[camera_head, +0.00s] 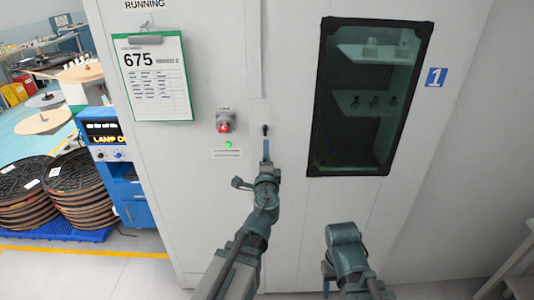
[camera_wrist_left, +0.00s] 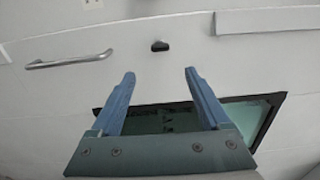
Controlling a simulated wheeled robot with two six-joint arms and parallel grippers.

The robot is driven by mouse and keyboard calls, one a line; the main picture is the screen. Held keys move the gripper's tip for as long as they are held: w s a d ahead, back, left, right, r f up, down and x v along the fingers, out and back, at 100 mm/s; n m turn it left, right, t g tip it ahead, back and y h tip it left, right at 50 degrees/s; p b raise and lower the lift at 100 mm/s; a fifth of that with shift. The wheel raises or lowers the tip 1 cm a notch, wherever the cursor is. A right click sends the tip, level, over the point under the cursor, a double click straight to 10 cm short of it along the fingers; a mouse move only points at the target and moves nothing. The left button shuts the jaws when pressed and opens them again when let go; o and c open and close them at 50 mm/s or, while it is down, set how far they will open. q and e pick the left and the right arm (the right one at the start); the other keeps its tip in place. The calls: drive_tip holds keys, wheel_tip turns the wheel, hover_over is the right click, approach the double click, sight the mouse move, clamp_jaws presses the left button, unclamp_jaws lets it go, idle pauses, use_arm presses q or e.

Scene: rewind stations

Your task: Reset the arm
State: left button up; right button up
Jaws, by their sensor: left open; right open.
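A small black knob (camera_head: 265,130) sticks out of the pale cabinet front (camera_head: 200,200). My left gripper (camera_head: 266,152) is in front of it, with a blue finger just below the knob in the head view. In the left wrist view the left gripper (camera_wrist_left: 158,80) is open and empty. The knob (camera_wrist_left: 160,46) lies ahead of the gap between its fingers, apart from both. My right gripper (camera_head: 345,240) is lower right, below the dark window (camera_head: 367,100); its fingers are hard to make out, and nothing shows in it.
A red button (camera_head: 224,121) and a green light (camera_head: 228,144) sit left of the knob. A clipboard (camera_head: 155,78) reading 675 hangs further left under a RUNNING label (camera_head: 145,4). A bar handle (camera_wrist_left: 69,60) shows in the wrist view. Stacked black reels (camera_head: 27,193) stand at left.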

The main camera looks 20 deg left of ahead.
use_arm(q)
drive_tip(key=s+d+f+n+g+b, duration=0.25)
drive_tip(key=s+f+n+g, duration=0.25)
drive_tip(key=f, duration=0.5)
drive_tip(key=s+d+f+n+g+b, duration=0.1)
drive_tip(key=s+f+n+g+b, duration=0.2)
drive_tip(key=s+f+n+g, duration=0.5)
drive_tip(key=s+d+f+m+g+h+b, duration=0.2)
drive_tip(key=s+d+f+g+h, duration=0.2)
drive_tip(key=s+d+f, duration=0.7)
drive_tip(key=shift+s+d+f, duration=0.25)
drive_tip(key=shift+s+f, duration=0.15)
drive_tip(key=shift+s, duration=0.35)
drive_tip(key=shift+c, duration=0.2)
